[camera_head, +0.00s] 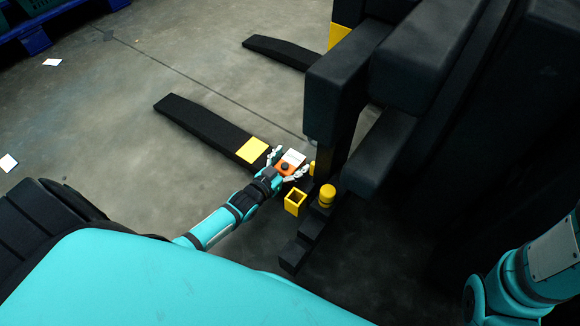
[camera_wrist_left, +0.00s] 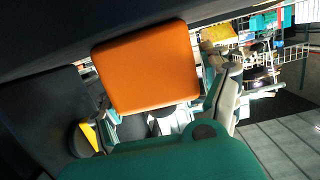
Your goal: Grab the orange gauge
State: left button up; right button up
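The orange gauge (camera_head: 287,168) sits by the base of the dark forklift, with a dark knob and a white part beside it. In the left wrist view it is a large orange block (camera_wrist_left: 148,66) with rounded corners. My left gripper (camera_head: 286,165) is at the gauge, its fingers spread wide on either side of it. In the left wrist view the fingers (camera_wrist_left: 158,110) stand apart at its lower left and right; I cannot tell whether they touch it. My right gripper is out of view; only part of my right arm shows at the lower right.
A yellow square socket (camera_head: 295,203) and a yellow round-topped post (camera_head: 327,196) stand just right of my left gripper. The forklift mast (camera_head: 335,100) rises close behind. A dark fork (camera_head: 205,125) with a yellow patch (camera_head: 252,150) extends left. Open concrete floor lies beyond.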

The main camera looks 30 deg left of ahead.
pick_arm(q)
jog(key=c, duration=1.3)
jog(key=shift+r, duration=0.1)
jog(key=shift+c, duration=0.5)
